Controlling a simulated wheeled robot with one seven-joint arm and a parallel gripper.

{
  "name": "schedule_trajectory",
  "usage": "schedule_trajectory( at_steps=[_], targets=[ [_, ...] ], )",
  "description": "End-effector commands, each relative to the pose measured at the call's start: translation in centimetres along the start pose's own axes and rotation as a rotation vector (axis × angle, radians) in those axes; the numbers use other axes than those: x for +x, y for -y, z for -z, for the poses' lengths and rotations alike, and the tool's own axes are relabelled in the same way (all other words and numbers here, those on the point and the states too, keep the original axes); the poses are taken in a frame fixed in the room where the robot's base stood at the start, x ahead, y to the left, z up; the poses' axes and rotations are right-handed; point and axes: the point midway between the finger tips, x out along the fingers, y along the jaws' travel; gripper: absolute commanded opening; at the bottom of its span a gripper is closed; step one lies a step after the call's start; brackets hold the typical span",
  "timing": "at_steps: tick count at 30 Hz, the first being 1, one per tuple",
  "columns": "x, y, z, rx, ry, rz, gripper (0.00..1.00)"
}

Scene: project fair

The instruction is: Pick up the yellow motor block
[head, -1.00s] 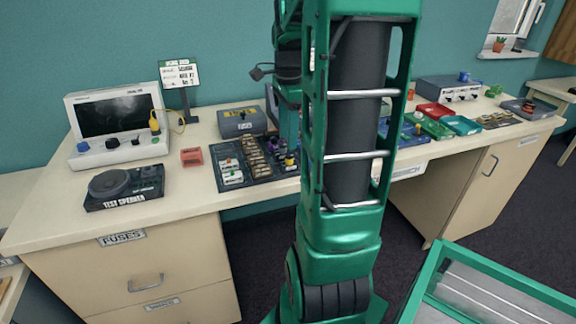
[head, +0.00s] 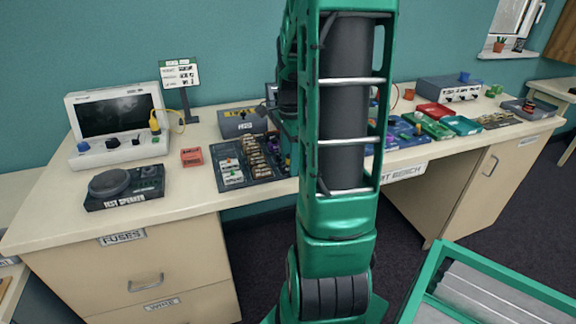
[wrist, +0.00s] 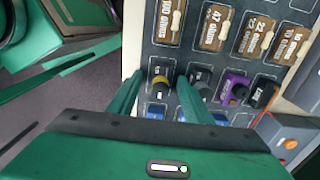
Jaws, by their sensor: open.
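In the wrist view, the yellow motor block (wrist: 160,81) shows as a small dark block with a yellow top, in a pocket of the dark parts tray (wrist: 190,52). My gripper (wrist: 160,77) is open, with one green finger on each side of the block. I cannot tell whether the fingers touch it. A purple block (wrist: 235,88) and a dark block (wrist: 263,95) sit to the right of it. In the head view the tray (head: 228,187) lies on the bench, and my own arm hides the gripper and the yellow block.
Resistor blocks (wrist: 215,28) fill the tray rows above the fingers, and blue blocks (wrist: 157,111) lie below. A grey device with an orange button (wrist: 290,144) stands close at the lower right.

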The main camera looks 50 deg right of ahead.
Motion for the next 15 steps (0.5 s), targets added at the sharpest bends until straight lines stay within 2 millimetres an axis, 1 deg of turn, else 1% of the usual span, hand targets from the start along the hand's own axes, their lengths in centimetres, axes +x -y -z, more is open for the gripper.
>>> schedule_trajectory(
  at_steps=[2,5,6,8,15],
  targets=[
    [-0.01,0.0,0.0,0.0,0.0,0.0,0.45],
    [-0.02,-0.01,0.01,0.0,0.0,0.0,0.24],
    [-0.03,-0.01,0.01,0.0,0.0,0.0,0.14],
    [-0.03,-0.01,0.01,0.0,0.0,0.0,0.0],
    [-0.05,-0.01,0.02,0.001,0.0,0.0,0.0]
  ],
)
